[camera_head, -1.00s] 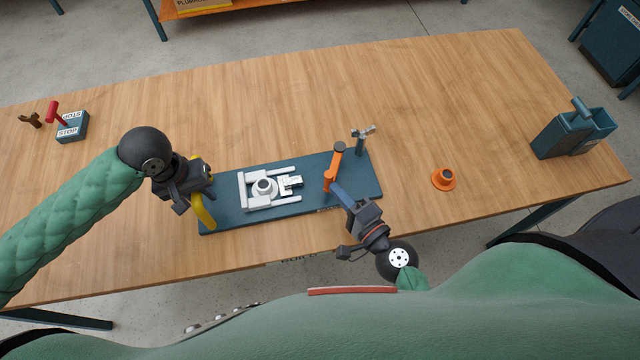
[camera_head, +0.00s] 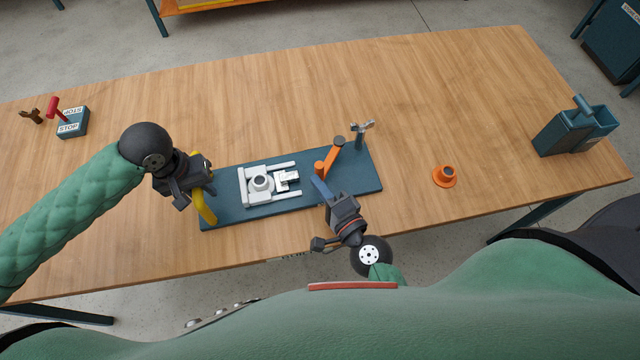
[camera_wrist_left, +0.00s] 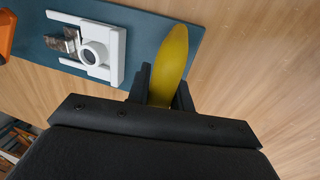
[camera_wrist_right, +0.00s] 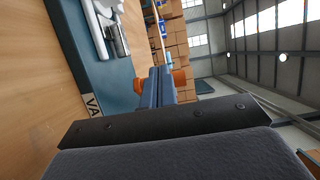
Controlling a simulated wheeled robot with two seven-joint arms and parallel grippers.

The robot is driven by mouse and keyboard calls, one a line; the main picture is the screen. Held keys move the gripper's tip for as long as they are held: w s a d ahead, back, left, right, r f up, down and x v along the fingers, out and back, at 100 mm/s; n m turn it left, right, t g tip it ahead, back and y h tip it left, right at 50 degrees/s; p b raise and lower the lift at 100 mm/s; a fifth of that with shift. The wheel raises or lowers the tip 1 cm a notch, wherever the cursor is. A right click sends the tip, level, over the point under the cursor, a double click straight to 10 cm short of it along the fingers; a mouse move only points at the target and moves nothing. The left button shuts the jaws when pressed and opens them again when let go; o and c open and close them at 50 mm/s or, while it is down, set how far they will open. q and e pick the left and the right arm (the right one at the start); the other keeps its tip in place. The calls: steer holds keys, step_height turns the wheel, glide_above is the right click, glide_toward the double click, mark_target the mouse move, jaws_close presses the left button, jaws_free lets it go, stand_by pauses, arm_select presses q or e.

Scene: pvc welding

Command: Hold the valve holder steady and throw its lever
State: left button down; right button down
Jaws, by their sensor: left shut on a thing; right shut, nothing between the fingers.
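The valve holder is a long blue plate (camera_head: 225,212) with a white cradle (camera_head: 251,198) that has a round ring in it. A small metallic block (camera_head: 288,179) sits beside the ring. The orange lever (camera_head: 328,157) is on the right part of the plate. A yellow handle (camera_head: 204,207) is at the left end. My left gripper (camera_head: 203,186) is shut on this handle, which also shows between its fingers in the left wrist view (camera_wrist_left: 170,65). My right gripper (camera_head: 318,184) is shut and empty, close beside the lever's near end; in the right wrist view its fingers partly hide the orange lever (camera_wrist_right: 181,79). I cannot tell if they touch.
A grey stand (camera_head: 361,133) rises at the plate's back right. An orange flanged ring (camera_head: 446,176) lies right of the plate. A blue bin (camera_head: 575,133) is at the far right and a STOP box (camera_head: 73,123) at the far left. The table behind the plate is clear.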

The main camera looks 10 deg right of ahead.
steer(key=s+a, duration=0.4)
steer(key=s, duration=0.1)
steer(key=s+a, duration=0.1)
steer(key=s, duration=0.2)
steer(key=shift+s+a, duration=0.1)
steer(key=shift+a, duration=0.3)
stand_by(0.4)
arm_select(q)
steer(key=c, duration=1.4)
jaws_free()
steer(key=shift+c, duration=0.2)
steer(key=shift+o, duration=1.4)
